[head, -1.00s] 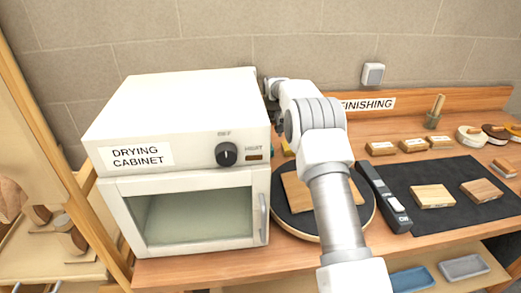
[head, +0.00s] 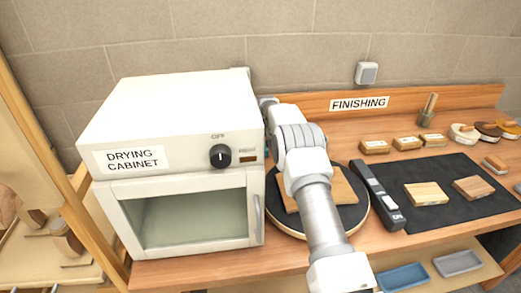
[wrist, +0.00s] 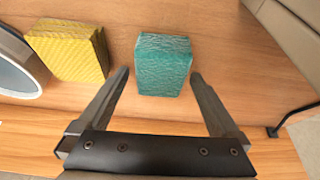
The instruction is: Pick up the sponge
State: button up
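In the wrist view a teal rough-textured block (wrist: 163,62), sponge-like, rests on the wooden bench. A yellow block with a ridged surface (wrist: 68,50) lies to its left; I cannot tell which of the two is the sponge. My gripper (wrist: 160,74) is open, with one fingertip at either side of the teal block's near part. The fingers look apart from it, and nothing is held. In the head view my arm and the drying cabinet hide the gripper and most of this spot.
The drying cabinet (head: 172,120) stands close at the left. A round dark turntable (head: 352,215) with a wooden board (head: 345,187) is beside my arm. A black tool (head: 378,197) and dark mat (head: 440,203) lie right. A round-rimmed object (wrist: 14,70) sits left of the yellow block.

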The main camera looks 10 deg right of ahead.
jog(key=c, duration=1.3)
jog(key=shift+o, duration=0.2)
jog(key=shift+r, duration=0.15)
jog(key=shift+r, duration=0.65)
notch_tip(320, 180, up, 3)
jog(key=shift+f, duration=0.1)
jog(key=d+r+p, duration=0.3)
jog(key=d+r, duration=0.3)
jog(key=d, duration=0.5)
jog(key=shift+w+d+r+p, duration=0.3)
jog(key=shift+w+d+r, duration=0.05)
